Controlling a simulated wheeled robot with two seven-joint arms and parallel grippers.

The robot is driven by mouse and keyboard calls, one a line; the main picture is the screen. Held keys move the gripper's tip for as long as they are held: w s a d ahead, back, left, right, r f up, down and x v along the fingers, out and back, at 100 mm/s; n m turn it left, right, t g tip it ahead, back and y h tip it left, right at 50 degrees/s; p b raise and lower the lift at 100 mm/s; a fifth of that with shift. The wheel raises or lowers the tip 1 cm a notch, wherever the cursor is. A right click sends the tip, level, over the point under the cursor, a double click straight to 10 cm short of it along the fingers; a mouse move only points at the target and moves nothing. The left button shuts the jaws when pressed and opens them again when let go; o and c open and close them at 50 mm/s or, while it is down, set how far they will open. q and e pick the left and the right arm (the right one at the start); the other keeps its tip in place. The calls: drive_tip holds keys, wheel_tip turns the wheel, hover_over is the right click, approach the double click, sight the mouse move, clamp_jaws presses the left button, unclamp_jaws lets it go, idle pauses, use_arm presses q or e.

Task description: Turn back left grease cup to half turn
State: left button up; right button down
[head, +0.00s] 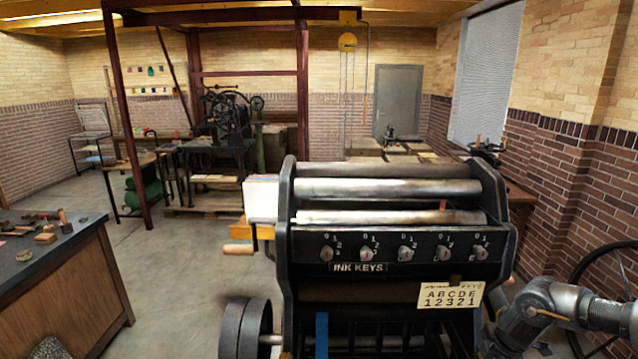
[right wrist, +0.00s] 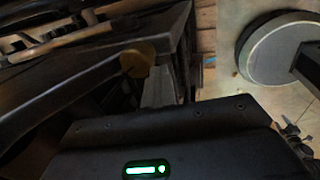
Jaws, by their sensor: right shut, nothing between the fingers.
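A black press with metal rollers (head: 388,188) stands in front of me in the head view. No grease cup can be made out there. In the dark right wrist view a round brass-coloured cup (right wrist: 138,60) sits beside a dark beam of the frame; I cannot tell which grease cup it is or its turn. My right gripper (right wrist: 161,86) is shut and empty just below and right of this cup. I cannot tell whether they touch. In the head view my right arm comes in at lower right, and its gripper is hidden behind the press.
The press front carries a row of ink key knobs (head: 404,253) and a card (head: 450,295) reading ABCDE 12321. A wheel (head: 245,328) stands at its lower left. A workbench (head: 65,270) is at left, a brick wall at right. Floor between bench and press is clear.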

drive_tip(key=shift+s+a, duration=0.1)
drive_tip(key=shift+s, duration=0.1)
drive_tip(key=w+v, duration=0.1)
drive_tip(key=v, duration=0.4)
drive_tip(key=shift+r, duration=0.55)
drive_tip(key=shift+f, duration=0.1)
